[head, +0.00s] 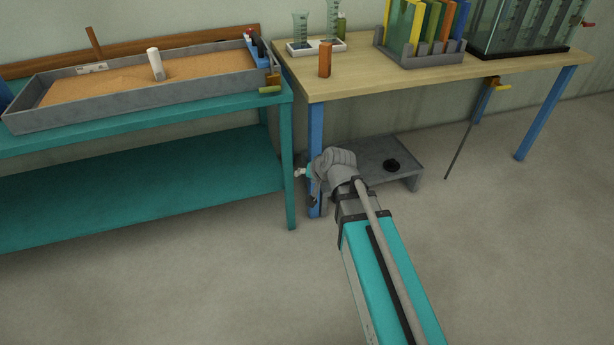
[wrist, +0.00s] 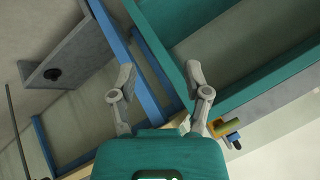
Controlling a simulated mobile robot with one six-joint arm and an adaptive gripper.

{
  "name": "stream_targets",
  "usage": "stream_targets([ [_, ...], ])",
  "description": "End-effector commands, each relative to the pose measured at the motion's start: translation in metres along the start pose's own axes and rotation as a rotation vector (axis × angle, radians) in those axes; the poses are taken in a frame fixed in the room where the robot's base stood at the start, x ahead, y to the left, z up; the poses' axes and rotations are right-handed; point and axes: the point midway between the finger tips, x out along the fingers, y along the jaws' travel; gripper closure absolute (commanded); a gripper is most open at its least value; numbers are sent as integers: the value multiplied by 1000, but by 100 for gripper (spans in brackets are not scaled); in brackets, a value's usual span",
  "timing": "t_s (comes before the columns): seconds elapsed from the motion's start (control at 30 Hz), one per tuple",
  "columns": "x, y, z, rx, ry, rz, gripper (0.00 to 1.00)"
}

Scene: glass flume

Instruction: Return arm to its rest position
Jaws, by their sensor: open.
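My arm reaches forward and low in the head view. My gripper (head: 308,180) is at its end, near the front-left blue leg of the wooden table and the right end of the teal bench; the arm's end partly hides it. In the wrist view my gripper (wrist: 160,82) has its two fingers spread wide with nothing between them. Behind the gap are the blue leg (wrist: 152,68) and the edge of the teal bench (wrist: 170,50). I cannot tell the exact clearance to either.
The teal bench (head: 150,195) bears a sand tray (head: 130,106). The wooden table (head: 350,82) bears an orange cylinder (head: 325,60), a rack of coloured plates (head: 420,56) and a glass tank (head: 520,25). A low grey platform (head: 405,178) stands beneath. Floor at right is clear.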

Motion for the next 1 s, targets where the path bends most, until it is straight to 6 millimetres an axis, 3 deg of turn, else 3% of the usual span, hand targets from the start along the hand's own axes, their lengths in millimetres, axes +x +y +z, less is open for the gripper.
stream_targets([
  [0.27, 0, 0, 0, 0, 0, 1, 38],
  [0.47, -6, 15, 10, -24, -43, 44, 38],
  [0.8, -44, 90, 60, -122, -295, 271, 38],
  [1.0, -68, 122, 82, -146, -418, 372, 38],
])
